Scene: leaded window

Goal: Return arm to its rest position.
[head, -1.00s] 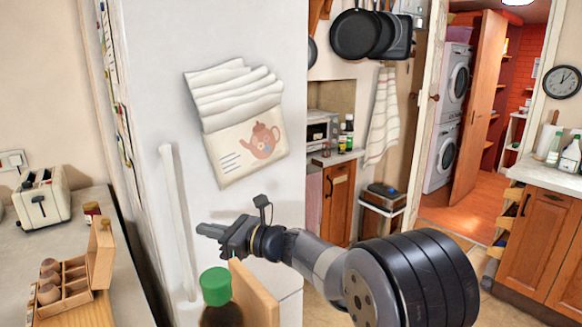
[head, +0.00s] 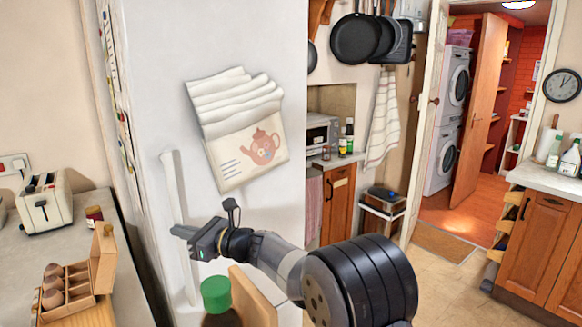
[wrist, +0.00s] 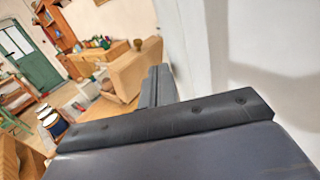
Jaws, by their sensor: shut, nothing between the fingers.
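My gripper (head: 182,232) is in the lower middle of the head view, in front of the white fridge (head: 232,45). Its fingers are shut with nothing between them and point left, close to the fridge's long handle (head: 174,190); I cannot tell whether they touch it. My arm reaches in from the lower right, bent at a thick dark joint. In the wrist view the closed fingers (wrist: 157,85) show at the centre, with a pale surface to their right.
A green-lidded jar (head: 216,294) and a wooden board (head: 254,298) stand just below my gripper. An egg box (head: 100,262) and a toaster (head: 44,203) are on the left counter. A tea towel (head: 238,130) hangs on the fridge. Floor shows at the right.

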